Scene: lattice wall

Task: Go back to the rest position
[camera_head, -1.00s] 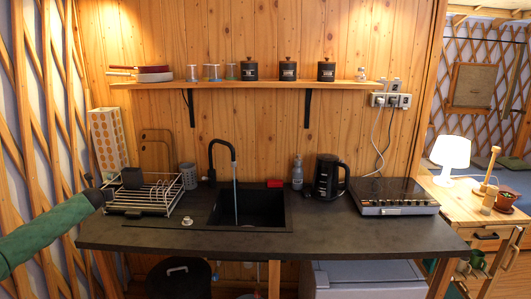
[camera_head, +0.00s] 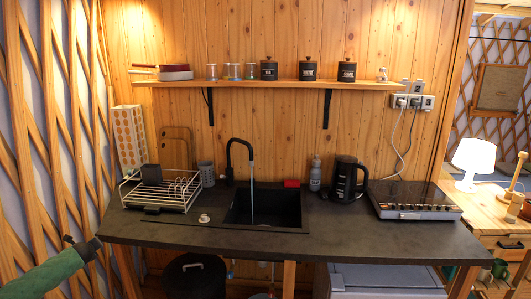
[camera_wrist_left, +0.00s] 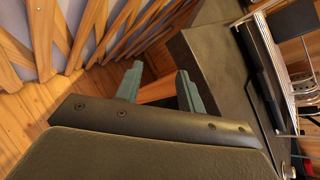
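My left gripper (camera_head: 84,245) is at the lower left of the head view, beside the left front corner of the dark countertop (camera_head: 330,238). In the left wrist view its two grey-green fingers (camera_wrist_left: 158,82) stand apart with nothing between them, so it is open and empty. The wooden floor and the lattice wall (camera_wrist_left: 85,35) show beyond the fingers. My right gripper is not in the head view.
A dish rack (camera_head: 160,203) with a dark holder stands on the counter's left end. A sink (camera_head: 285,207), a black kettle (camera_head: 346,180) and a hob (camera_head: 415,197) are further right. The lattice wall (camera_head: 40,120) is close on the left.

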